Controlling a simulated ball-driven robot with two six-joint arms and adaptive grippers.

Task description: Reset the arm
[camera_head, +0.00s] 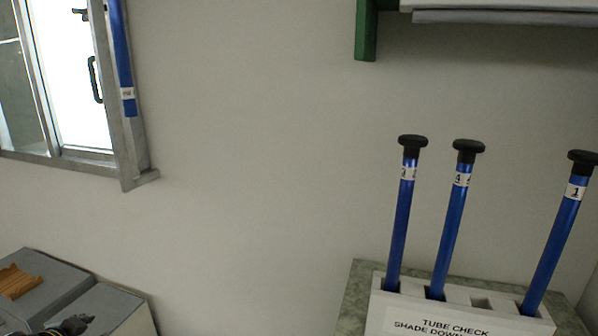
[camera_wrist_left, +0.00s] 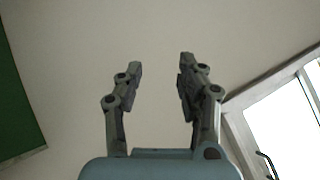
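My left gripper (camera_wrist_left: 160,85) shows in the left wrist view, its two grey fingers apart with only pale wall between them. It is open and empty. My right gripper is in neither view. In the head view, three blue rods with black caps stand in a white rack at lower right: a left rod (camera_head: 400,225), a middle rod (camera_head: 452,222) marked 4, and a right rod (camera_head: 556,240) marked 1. The left rod's label is hard to read. The rack (camera_head: 400,315) has an empty slot (camera_head: 481,303) between the middle and right rods. Its label reads "TUBE CHECK SHADE DOWN", partly cut off.
A blue rod (camera_head: 122,50) hangs along the window frame (camera_head: 130,150) at upper left. Grey boxes (camera_head: 60,275) stand at lower left, with a brown piece (camera_head: 18,281) and an unclear dark object (camera_head: 75,324). A shelf with a green bracket (camera_head: 366,30) is at top right. Bare wall fills the middle.

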